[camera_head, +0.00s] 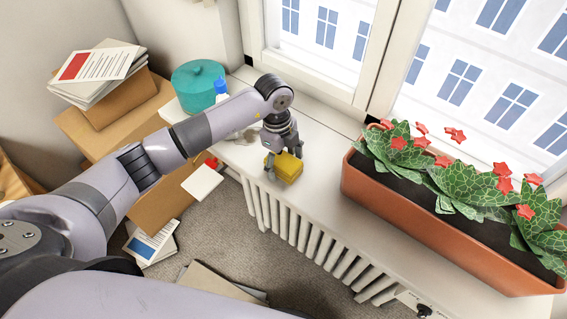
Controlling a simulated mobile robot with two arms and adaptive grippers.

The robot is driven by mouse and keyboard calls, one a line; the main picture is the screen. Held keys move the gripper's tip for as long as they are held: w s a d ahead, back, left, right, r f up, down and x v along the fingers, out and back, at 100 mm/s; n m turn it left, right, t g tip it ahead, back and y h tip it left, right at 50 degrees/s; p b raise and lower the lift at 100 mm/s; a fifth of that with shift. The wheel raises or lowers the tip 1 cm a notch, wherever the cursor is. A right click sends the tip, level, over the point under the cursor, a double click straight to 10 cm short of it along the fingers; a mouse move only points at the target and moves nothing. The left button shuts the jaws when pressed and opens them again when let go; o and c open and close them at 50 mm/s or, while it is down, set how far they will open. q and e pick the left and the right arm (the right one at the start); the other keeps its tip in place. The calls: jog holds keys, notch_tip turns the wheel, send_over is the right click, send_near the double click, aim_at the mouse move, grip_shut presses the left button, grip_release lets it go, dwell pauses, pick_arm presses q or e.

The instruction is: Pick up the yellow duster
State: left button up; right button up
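The yellow duster (289,168) is a small, blocky yellow thing at the front edge of the white window sill, above the radiator. My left gripper (283,161) points down over it from above, with one finger in front of its left part and another at its far right side. The fingers hide part of the duster. I cannot tell whether they press on it or only stand around it. My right gripper is not in view.
A long terracotta planter (440,219) with red flowers stands on the sill (330,205) to the right. A teal round pot (198,84) and blue-capped bottle (221,87) are behind my arm. Cardboard boxes (75,127) and papers stand left; the radiator (300,232) is below.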

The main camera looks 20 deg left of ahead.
aim_at(284, 160)
pick_arm(q)
jog(key=c, duration=1.2)
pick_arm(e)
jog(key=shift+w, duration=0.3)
pick_arm(q)
notch_tip(284, 160, up, 20)
jog(key=b, duration=0.3)
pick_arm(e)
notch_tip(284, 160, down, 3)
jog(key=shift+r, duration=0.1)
